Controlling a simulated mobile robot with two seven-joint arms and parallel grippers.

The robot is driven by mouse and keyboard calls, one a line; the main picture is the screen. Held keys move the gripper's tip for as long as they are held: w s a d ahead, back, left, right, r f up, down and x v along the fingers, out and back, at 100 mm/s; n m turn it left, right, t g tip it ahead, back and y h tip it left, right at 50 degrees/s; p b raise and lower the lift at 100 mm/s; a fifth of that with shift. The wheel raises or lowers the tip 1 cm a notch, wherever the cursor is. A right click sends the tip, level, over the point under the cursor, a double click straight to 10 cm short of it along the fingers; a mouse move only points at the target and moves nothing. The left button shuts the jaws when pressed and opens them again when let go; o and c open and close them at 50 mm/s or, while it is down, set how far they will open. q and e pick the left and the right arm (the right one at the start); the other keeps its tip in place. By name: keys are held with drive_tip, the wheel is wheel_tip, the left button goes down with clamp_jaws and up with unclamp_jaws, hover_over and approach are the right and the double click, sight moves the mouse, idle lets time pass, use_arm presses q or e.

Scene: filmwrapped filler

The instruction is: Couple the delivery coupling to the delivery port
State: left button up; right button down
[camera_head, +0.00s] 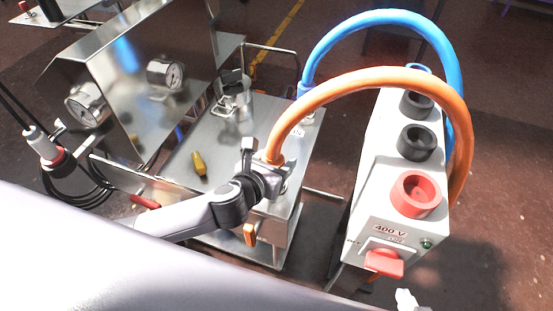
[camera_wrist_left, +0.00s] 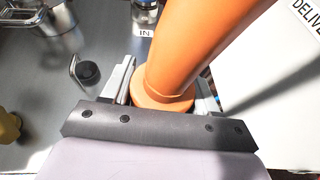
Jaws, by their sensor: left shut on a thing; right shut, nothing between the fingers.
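The delivery coupling, the orange end of the thick orange hose (camera_head: 370,79), is in my left gripper (camera_head: 268,178). The gripper is shut on this orange coupling (camera_wrist_left: 165,98), and the hose rises from between the fingers. They are at the right front part of the steel unit top (camera_head: 222,150). The delivery port is hidden in both views, so I cannot tell whether the coupling touches it. A label reading "DELIVE" (camera_wrist_left: 307,14) shows, cut off, in the left wrist view. The pale tip of my right gripper (camera_head: 405,299) shows at the bottom edge, shut and empty.
A blue hose (camera_head: 390,18) joins the unit near the "IN" label (camera_head: 298,132). A white 400 V box (camera_head: 368,205) with a red switch (camera_head: 384,262) stands right. A yellow-brown handle (camera_head: 199,164) lies left of my gripper. Steel housing with gauges (camera_head: 165,74) stands behind left.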

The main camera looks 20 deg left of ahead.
use_arm(q)
drive_tip(key=shift+f, duration=0.2)
idle(0.6)
drive_tip(key=o, duration=1.5)
drive_tip(key=shift+s+f, duration=0.1)
drive_tip(key=shift+p+v, duration=0.45)
drive_tip(key=shift+v, duration=3.1)
drive_tip(key=s+a+f+n+g, duration=0.1)
drive_tip(key=s+a+f+n, duration=0.1)
drive_tip(key=n, duration=1)
drive_tip(key=s+a+f+n+g, duration=0.1)
drive_tip(key=s+f+n, duration=0.4)
drive_tip(key=n, duration=0.7)
drive_tip(key=s+a+f+n+g, duration=0.1)
drive_tip(key=s+f+n, duration=0.3)
drive_tip(key=n, duration=0.7)
drive_tip(key=shift+s+a+n+p, duration=0.4)
drive_tip(key=shift+s+a, duration=0.3)
drive_tip(key=shift+a, duration=0.1)
